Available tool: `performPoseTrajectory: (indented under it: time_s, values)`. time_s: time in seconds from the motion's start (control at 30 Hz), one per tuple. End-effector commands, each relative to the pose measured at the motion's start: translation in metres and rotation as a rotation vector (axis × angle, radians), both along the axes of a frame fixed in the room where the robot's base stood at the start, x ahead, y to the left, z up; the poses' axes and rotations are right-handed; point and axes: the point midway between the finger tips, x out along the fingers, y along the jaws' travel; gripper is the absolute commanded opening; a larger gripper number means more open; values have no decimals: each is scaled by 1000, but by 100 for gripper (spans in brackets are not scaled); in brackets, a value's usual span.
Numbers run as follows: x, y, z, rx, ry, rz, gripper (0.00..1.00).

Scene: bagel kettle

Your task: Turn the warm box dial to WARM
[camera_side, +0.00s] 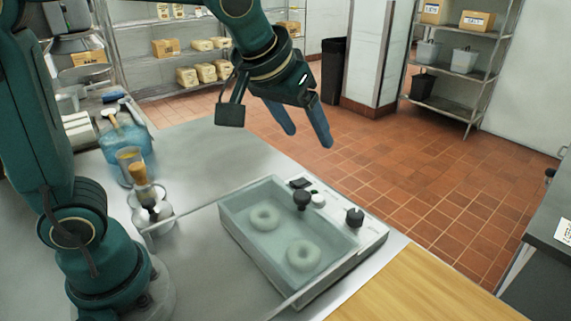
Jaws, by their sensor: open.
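A shallow clear-walled box (236,225) sits on the steel counter with two pale bagels inside, one bagel (264,218) at the back left and one bagel (303,254) nearer the front. A pale panel (374,237) runs along its far right side. A black dial (354,216) stands on this panel; its marks and pointer are too small to read. Another black knob (302,199) stands further back, near a white round piece (318,200). My gripper (310,139) hangs above and behind the panel, empty, with its two blue fingers apart, touching nothing.
A glass jar (150,211) and a blue container (126,142) stand left of the box. A wooden board (425,288) lies at the front right. The space between gripper and panel is clear.

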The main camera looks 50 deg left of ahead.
Motion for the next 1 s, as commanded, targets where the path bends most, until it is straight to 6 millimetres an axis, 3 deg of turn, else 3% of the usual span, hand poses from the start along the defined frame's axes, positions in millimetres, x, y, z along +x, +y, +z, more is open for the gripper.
performPoseTrajectory:
  time_s: [0.1,0.3,0.5,1.0]
  values:
    - [31,-18,-22,-39,24,65,72]
    - [62,-47,-70,-49,82,99,72]
    - [63,-64,-110,-11,158,55,72]
    - [76,-63,-161,-1,183,43,72]
